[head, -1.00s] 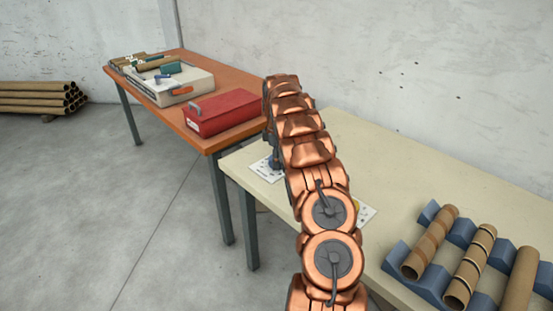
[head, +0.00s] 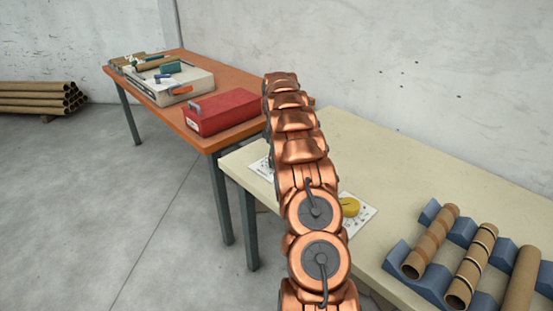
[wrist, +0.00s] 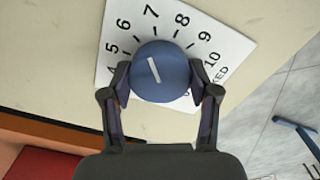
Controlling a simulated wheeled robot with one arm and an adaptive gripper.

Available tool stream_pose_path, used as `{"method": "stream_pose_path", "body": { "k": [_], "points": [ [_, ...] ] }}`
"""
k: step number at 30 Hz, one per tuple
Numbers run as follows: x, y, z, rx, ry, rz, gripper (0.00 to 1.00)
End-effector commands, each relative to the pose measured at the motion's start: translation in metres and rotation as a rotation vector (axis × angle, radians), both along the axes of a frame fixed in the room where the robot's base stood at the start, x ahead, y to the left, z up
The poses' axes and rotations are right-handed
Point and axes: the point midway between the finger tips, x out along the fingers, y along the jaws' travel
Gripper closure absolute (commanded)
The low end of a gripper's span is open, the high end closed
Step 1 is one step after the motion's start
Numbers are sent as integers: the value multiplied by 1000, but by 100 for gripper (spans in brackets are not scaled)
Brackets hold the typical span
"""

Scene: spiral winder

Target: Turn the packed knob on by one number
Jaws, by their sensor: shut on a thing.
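In the wrist view the round blue knob (wrist: 168,88) sits on a white dial card (wrist: 116,41) with black numbers. The numbers 5 to 10 are readable around its far side, and letters ending in "KED" show at the right. The knob's white line points up and slightly left, toward the area of the 6 and 7. My gripper (wrist: 163,82) is shut on the knob, one finger on each side. The knob's near side and part of the card are hidden. In the head view my arm hides the gripper and knob, and only part of the card (head: 261,169) shows.
A yellow knob (head: 350,206) on another white card (head: 366,213) stands nearby on the cream table (head: 400,170). Cardboard tubes (head: 470,267) rest in a blue rack at right. The orange table (head: 238,83) at left holds a red box (head: 221,112) and a pale case (head: 190,86).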

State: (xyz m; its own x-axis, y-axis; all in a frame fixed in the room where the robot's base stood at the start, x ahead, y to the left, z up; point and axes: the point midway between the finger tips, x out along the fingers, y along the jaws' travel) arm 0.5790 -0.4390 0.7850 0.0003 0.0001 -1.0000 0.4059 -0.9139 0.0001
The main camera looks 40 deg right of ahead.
Motion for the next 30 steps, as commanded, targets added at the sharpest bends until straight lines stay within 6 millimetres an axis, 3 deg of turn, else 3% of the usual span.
{"method": "stream_pose_path", "body": {
  "k": [12,26,27,30],
  "points": [
    [0,0,0,1,0,-165,75],
    [0,0,0,0,1,-178,75],
    [0,0,0,0,0,-178,36],
    [0,0,0,0,0,-178,25]
  ]
}}
